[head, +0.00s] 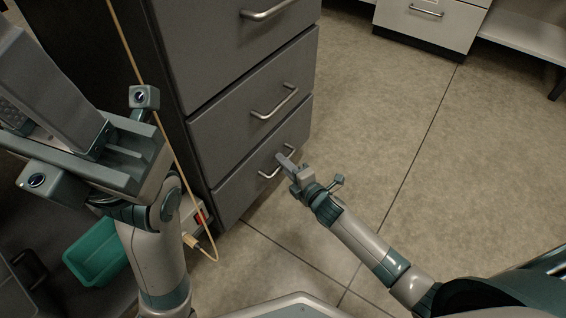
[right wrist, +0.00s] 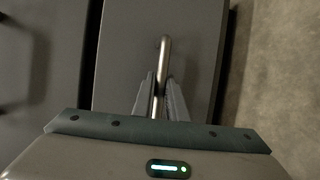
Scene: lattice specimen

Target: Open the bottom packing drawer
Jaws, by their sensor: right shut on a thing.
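The bottom packing drawer (head: 240,189) is the lowest grey front of the dark cabinet in the head view. It looks about flush with the drawer above. My right gripper (head: 283,160) is shut on its metal bar handle (head: 265,175). In the right wrist view the two fingers (right wrist: 160,98) sit on either side of the handle (right wrist: 166,48), and its far end sticks out beyond them. The drawer front (right wrist: 125,45) fills the middle there. My left gripper (head: 60,105) is large and close at the left of the head view; its fingertips cannot be made out.
A middle drawer (head: 225,122) and an upper drawer (head: 205,45) with bar handles are above. A tan cable (head: 158,120) hangs along the cabinet's left side. A green bin (head: 98,250) is at lower left. The floor (head: 400,130) right of the cabinet is clear.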

